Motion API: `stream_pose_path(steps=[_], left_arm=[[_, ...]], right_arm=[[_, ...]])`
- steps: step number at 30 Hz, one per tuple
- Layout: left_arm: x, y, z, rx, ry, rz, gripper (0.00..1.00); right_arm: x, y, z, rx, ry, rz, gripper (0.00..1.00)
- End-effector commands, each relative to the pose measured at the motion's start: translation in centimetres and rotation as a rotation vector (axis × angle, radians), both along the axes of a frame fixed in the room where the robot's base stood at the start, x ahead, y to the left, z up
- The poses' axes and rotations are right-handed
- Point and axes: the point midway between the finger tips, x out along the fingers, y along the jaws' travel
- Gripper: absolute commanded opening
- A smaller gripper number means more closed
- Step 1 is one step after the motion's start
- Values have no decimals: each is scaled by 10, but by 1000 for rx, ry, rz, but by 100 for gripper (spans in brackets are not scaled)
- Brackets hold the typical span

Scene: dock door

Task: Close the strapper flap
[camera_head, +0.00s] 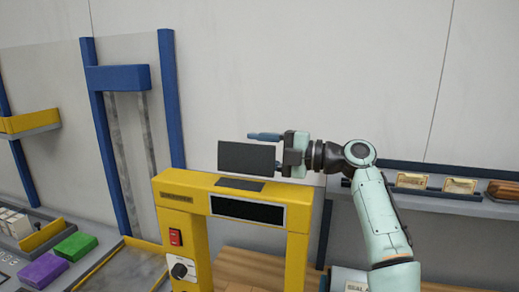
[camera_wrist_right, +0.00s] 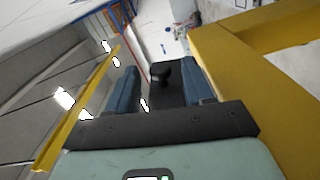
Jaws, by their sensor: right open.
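The yellow strapper (camera_head: 195,205) stands in the middle of the head view. Its dark flap (camera_head: 243,157) stands raised above the top, nearly upright. My right gripper (camera_head: 270,148) is at the flap's right edge, with its fingers pointing left. One blue finger shows above and behind the flap; the other is mostly hidden. In the right wrist view my gripper (camera_wrist_right: 160,72) is open, with a dark piece between its two blue fingers. That piece seems to be the flap, but I cannot tell whether a finger touches it. My left gripper is out of view.
A blue frame (camera_head: 117,78) stands at the left. Green (camera_head: 76,245) and purple (camera_head: 42,269) blocks lie at lower left. The wall above the flap is bare.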

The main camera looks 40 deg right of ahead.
Motion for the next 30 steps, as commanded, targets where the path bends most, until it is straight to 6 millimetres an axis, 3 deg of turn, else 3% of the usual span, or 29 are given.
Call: stream_pose_path(steps=[7,12,22,30], left_arm=[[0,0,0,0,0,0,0],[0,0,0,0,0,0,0],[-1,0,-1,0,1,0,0],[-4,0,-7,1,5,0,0]], right_arm=[[1,0,-1,0,0,0,52],[1,0,-1,1,1,0,0],[0,2,0,-22,-19,2,0],[-5,8,4,-137,-112,2,0]])
